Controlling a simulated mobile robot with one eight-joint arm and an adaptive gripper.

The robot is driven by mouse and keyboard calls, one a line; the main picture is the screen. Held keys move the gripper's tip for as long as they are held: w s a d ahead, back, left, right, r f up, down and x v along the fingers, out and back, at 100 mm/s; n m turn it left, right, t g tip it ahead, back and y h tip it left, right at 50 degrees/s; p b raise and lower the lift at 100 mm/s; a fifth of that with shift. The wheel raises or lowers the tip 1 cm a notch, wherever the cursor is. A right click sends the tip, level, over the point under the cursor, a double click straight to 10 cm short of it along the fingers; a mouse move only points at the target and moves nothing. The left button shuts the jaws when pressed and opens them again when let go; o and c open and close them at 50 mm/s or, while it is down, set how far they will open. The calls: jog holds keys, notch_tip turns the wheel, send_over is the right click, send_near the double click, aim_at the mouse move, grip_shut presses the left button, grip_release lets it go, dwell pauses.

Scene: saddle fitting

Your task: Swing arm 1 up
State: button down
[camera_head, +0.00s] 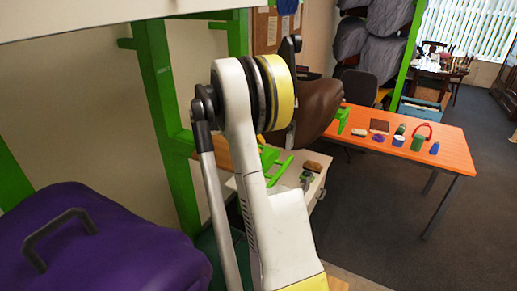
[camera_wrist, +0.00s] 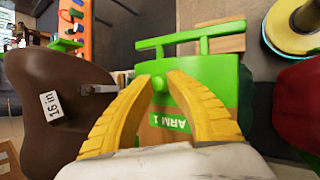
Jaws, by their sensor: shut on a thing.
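Arm 1 is a green piece with the label "ARM 1" (camera_wrist: 170,122), a green bar at its far end and a small round green knob (camera_wrist: 159,83). In the wrist view, the yellow fingers of my gripper (camera_wrist: 160,88) close in on the knob from both sides and hold it. A brown saddle (camera_wrist: 50,75) with a "16 in" tag stands to the left of arm 1. In the head view, the saddle (camera_head: 318,103) shows partly behind my arm. Green parts (camera_head: 265,158) show below it, but my arm hides the gripper and its hold there.
An orange table (camera_head: 455,155) at the right bears several small items. A purple bag-like thing (camera_head: 110,255) with a grey handle fills the lower left. Green posts (camera_head: 160,110) stand behind my arm. A dark red thing (camera_wrist: 298,100) is at the wrist view's right edge. Grey floor is open at right.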

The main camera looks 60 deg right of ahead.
jog(key=c, duration=1.5)
grip_release()
jog(key=shift+w, duration=0.1)
jog(key=shift+c, duration=0.2)
jog(key=v, duration=1.2)
